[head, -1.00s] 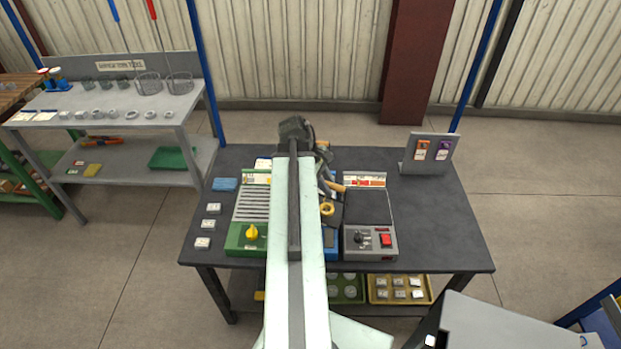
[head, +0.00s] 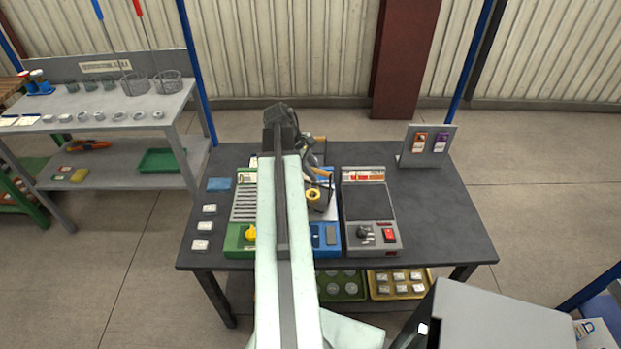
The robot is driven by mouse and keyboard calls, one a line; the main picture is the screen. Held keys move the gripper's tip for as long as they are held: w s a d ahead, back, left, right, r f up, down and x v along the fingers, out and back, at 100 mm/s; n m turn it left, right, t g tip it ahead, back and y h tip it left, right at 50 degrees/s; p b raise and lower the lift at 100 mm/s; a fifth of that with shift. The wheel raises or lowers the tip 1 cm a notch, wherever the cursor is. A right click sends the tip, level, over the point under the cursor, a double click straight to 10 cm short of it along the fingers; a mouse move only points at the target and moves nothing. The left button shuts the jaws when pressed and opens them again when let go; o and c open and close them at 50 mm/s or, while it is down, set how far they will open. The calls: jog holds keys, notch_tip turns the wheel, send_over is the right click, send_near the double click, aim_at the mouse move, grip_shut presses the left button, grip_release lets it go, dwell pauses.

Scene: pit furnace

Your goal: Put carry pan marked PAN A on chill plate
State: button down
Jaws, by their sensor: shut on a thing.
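My arm reaches from the bottom over the bench, and my gripper (head: 318,176) hangs past its end, partly hidden among dark wrist parts. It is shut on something. A small round yellow piece with a dark middle (head: 314,195) shows just below it; I cannot tell whether it is part of the carry pan. No PAN A mark is readable. Three units stand on the bench: a green one with a ribbed top (head: 244,207), a blue one (head: 326,238) mostly hidden under my arm, and a grey one with a dark flat top (head: 367,202). I cannot read which is the chill plate.
The dark bench (head: 439,220) is clear at right, with a card stand (head: 428,145) at its back right. Small pale blocks (head: 207,226) and a blue block (head: 219,184) lie at left. Yellow and green trays sit below. A grey shelf (head: 120,110) stands left.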

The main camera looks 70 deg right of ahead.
jog(key=shift+w+a+f+b, duration=0.15)
jog(key=shift+f+b, duration=0.2)
jog(key=shift+f, duration=0.2)
jog(key=shift+w+d+f+b, duration=0.1)
jog(key=shift+f+b, duration=0.2)
jog(key=shift+f, duration=0.25)
jog(key=c, duration=1.3)
grip_release()
